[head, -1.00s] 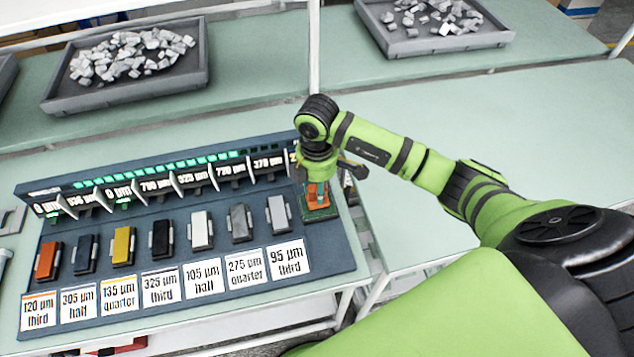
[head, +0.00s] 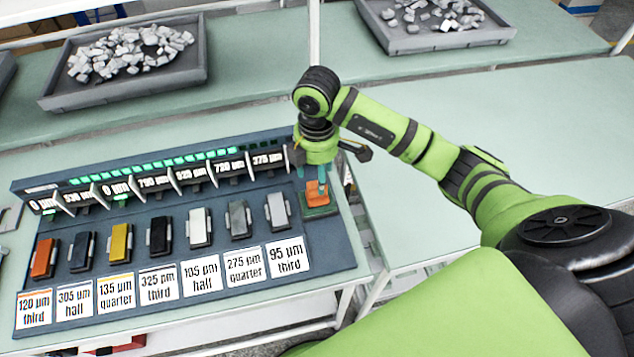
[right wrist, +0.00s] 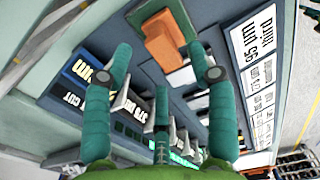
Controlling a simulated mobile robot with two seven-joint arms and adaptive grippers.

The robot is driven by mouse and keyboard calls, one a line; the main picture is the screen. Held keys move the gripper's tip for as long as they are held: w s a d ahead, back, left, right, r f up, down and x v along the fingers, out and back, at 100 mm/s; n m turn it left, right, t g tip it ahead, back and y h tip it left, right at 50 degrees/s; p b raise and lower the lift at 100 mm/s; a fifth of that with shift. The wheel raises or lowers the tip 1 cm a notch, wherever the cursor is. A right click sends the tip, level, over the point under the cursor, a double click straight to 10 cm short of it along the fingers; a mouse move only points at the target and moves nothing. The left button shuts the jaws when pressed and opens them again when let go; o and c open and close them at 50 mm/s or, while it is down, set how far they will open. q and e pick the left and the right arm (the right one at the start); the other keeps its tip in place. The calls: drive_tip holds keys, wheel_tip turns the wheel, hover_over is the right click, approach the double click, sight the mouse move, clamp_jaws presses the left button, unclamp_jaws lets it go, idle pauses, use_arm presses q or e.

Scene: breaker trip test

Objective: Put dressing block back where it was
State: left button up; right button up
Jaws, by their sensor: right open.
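The dressing block is orange and sits on a small green pad (head: 322,211) at the right end of the dark board. It shows in the head view (head: 317,197) and in the right wrist view (right wrist: 164,40). My right gripper (head: 317,180) is just above the block, pointing down. In the right wrist view its teal fingers (right wrist: 162,66) are spread apart, with nothing gripped between them. The block's far side is partly hidden by the fingers in the head view. My left gripper is not in view.
The dark board (head: 330,245) holds a row of coloured blocks, such as an orange one (head: 44,258), with white labels before them. Upright dividers and number displays stand behind. Grey trays of rubble (head: 125,90) are at the back. The right-hand table (head: 480,130) is clear.

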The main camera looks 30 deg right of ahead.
wheel_tip(320, 180, up, 8)
drive_tip(key=shift+s+f, duration=0.1)
drive_tip(key=shift+f, duration=0.05)
idle(0.6)
